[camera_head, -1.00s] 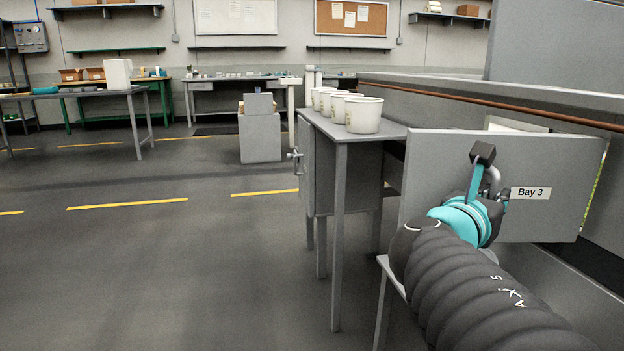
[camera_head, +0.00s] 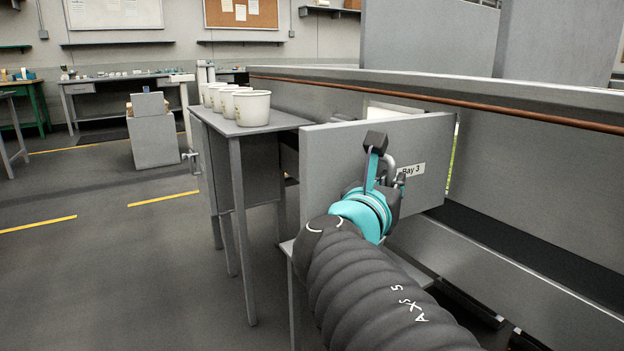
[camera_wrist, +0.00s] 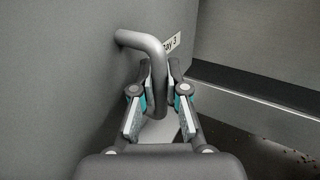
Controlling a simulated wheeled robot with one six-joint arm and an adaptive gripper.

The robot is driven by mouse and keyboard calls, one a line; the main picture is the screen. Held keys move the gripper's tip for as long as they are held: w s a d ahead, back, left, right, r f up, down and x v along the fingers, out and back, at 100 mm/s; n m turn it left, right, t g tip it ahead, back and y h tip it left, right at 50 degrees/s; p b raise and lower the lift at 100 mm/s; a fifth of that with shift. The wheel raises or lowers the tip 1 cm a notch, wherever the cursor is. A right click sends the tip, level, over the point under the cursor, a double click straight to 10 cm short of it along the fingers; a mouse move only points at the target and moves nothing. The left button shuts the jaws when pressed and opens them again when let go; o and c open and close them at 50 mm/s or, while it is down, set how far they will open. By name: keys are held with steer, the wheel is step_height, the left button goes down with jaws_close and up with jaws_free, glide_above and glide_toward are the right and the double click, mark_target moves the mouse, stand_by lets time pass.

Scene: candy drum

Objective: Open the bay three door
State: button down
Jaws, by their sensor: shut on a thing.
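The bay three door (camera_head: 328,165) is a grey panel with a white "Bay 3" label (camera_head: 412,170). It stands swung out at an angle, with an open dark space behind its right side. Its curved grey handle (camera_wrist: 148,42) shows in the wrist view, running down between the fingers. My gripper (camera_wrist: 158,100) is shut on the handle, a finger on either side of it. In the head view my gripper (camera_head: 388,185) is at the door face, and my wrist and arm partly hide the handle and the door's lower part.
A grey side table (camera_head: 262,124) with several white tubs (camera_head: 250,108) stands left of the door. A long bench wall with a brown rail (camera_head: 480,112) runs behind. The floor (camera_head: 120,270) at left is open. A grey ledge (camera_wrist: 260,95) lies beyond the door.

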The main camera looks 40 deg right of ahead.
steer(key=c, duration=1.2)
jaws_free()
steer(key=shift+a, duration=0.1)
steer(key=shift+v, duration=5.9)
steer(key=shift+s, duration=0.1)
